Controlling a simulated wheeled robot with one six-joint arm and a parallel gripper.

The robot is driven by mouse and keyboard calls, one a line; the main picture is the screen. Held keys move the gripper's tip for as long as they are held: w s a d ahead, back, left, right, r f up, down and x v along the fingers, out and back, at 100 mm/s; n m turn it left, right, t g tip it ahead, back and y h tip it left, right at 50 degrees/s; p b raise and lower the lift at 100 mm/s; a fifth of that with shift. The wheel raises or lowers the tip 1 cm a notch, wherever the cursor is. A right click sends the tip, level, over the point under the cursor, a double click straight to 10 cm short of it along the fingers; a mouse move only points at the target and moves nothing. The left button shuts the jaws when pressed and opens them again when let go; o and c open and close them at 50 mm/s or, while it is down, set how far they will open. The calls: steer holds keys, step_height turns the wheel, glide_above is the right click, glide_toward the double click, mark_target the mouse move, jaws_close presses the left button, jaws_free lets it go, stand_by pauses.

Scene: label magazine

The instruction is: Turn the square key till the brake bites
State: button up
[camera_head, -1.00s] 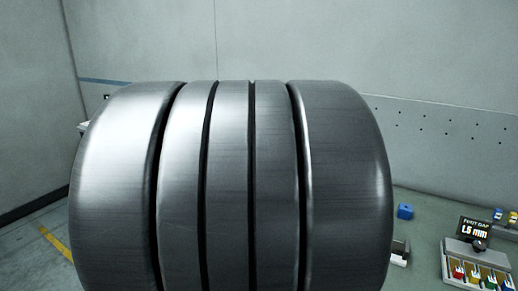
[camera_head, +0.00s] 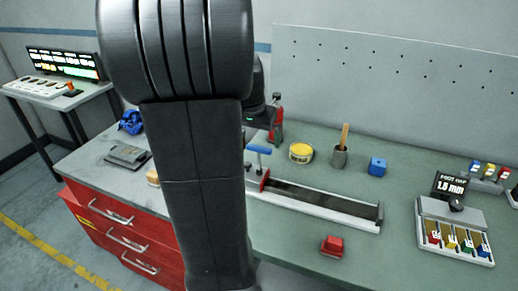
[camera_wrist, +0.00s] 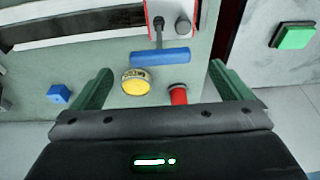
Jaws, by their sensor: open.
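A blue bar handle (camera_head: 257,149) on a grey stem stands at the red end block (camera_head: 257,182) of a long magazine rail (camera_head: 330,203); it looks like the square key. In the wrist view the blue handle (camera_wrist: 160,57) lies crosswise, its stem running to the red-edged end plate (camera_wrist: 180,12), beside a grey knob (camera_wrist: 183,26). My gripper (camera_wrist: 160,70) is open, with a green finger on each side. The handle shows beyond and between the fingertips, with no contact visible. In the head view my arm hides part of the bench and most of the gripper.
A red cylinder (camera_wrist: 179,95) and a yellow round tin or tape (camera_head: 301,152) are near the handle. Behind are a pot with a wooden handle (camera_head: 340,156) and a blue block (camera_head: 377,165). A red block (camera_head: 333,246) lies in front; a gap display (camera_head: 451,186) is right.

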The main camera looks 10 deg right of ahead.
mark_target(259, 152)
steer(key=x, duration=0.8)
steer(key=shift+w+d+f+p, duration=0.1)
steer(key=shift+f+p, duration=0.2)
steer(key=shift+c, duration=0.5)
steer(key=c, duration=1)
steer(key=shift+m, duration=0.3)
steer(key=shift+f+m+h+b, duration=0.1)
steer(key=shift+m+h+b, duration=0.3)
steer(key=shift+m+b, duration=0.65)
steer(key=shift+m+g, duration=0.25)
steer(key=shift+g, duration=0.05)
